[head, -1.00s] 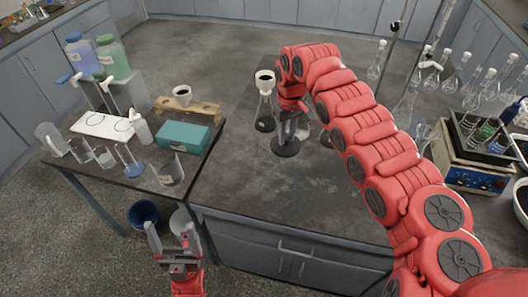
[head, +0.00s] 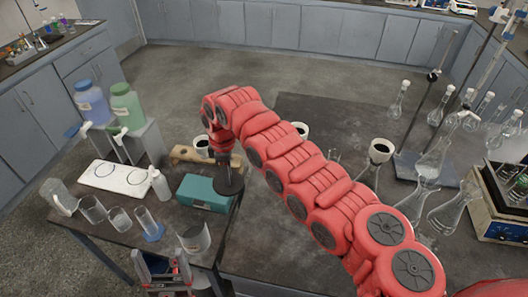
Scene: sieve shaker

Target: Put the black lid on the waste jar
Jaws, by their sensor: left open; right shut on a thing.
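The black lid (head: 229,183) is a dark round disc hanging level below my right gripper (head: 222,163). My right gripper is shut on it, pointing down, near the right end of the teal box. A clear open glass jar with a pale label (head: 194,240), which looks like the waste jar, stands at the front right corner of the side table. The lid is up and to the right of this jar, apart from it.
The side table (head: 95,228) also holds a teal box (head: 205,192), a wooden rack (head: 185,155), a white tray (head: 118,178), a wash bottle (head: 159,184) and several beakers. Flasks and stands crowd the right of the main bench. My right arm hides part of that bench.

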